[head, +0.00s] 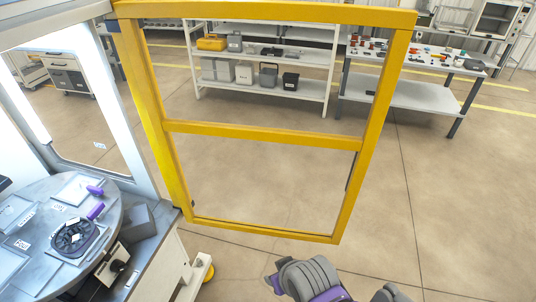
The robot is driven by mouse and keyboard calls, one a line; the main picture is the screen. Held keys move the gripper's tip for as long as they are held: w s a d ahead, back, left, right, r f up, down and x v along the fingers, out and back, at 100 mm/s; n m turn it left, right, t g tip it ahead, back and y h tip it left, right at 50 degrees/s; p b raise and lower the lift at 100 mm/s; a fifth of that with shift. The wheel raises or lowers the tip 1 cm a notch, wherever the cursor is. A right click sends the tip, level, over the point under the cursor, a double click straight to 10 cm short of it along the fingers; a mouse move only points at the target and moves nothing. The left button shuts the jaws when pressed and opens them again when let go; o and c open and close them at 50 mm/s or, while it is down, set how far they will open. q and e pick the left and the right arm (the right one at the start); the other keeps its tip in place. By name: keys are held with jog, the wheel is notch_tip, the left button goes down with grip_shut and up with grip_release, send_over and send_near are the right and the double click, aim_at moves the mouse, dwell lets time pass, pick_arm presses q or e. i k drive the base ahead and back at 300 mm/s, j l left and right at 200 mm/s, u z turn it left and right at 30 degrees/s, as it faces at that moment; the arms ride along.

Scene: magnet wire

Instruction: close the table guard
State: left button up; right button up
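The table guard (265,129) is a yellow-framed door with clear panels and a crossbar, in the middle of the head view. It stands swung open, away from the round table (101,228) at the left. Its left upright is beside the corner of the white-framed enclosure (125,150). A small dark handle-like part (352,170) is on its right upright. Grey and purple parts of my arms show at the bottom edge, below and apart from the guard. I see no gripper fingertips.
Trays and a dark round part (75,236) with purple pieces lie on the round table. A white shelf unit (262,62) and a workbench (405,92) stand behind the guard. The floor (450,210) to its right is clear.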

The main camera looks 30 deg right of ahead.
aim_at(403, 22)
jog(key=l+u, duration=0.1)
jog(key=l, duration=0.25)
jog(key=k+l+u, duration=0.15)
jog(key=l, duration=0.2)
jog(key=k+l+u, duration=0.1)
jog(key=l, duration=0.25)
jog(key=k+l+u, duration=0.2)
jog(key=l, duration=0.15)
jog(key=l+u, duration=0.25)
jog(key=k+l+u, duration=0.2)
jog(key=l, duration=0.2)
jog(key=l+u, duration=0.35)
jog(key=l, duration=0.15)
jog(key=k+l+u, duration=0.1)
jog(key=l+u, duration=0.2)
jog(key=l, duration=0.2)
jog(key=i+l+u, duration=0.2)
jog(key=l, duration=0.35)
jog(key=l+u, duration=0.2)
jog(key=l, duration=0.3)
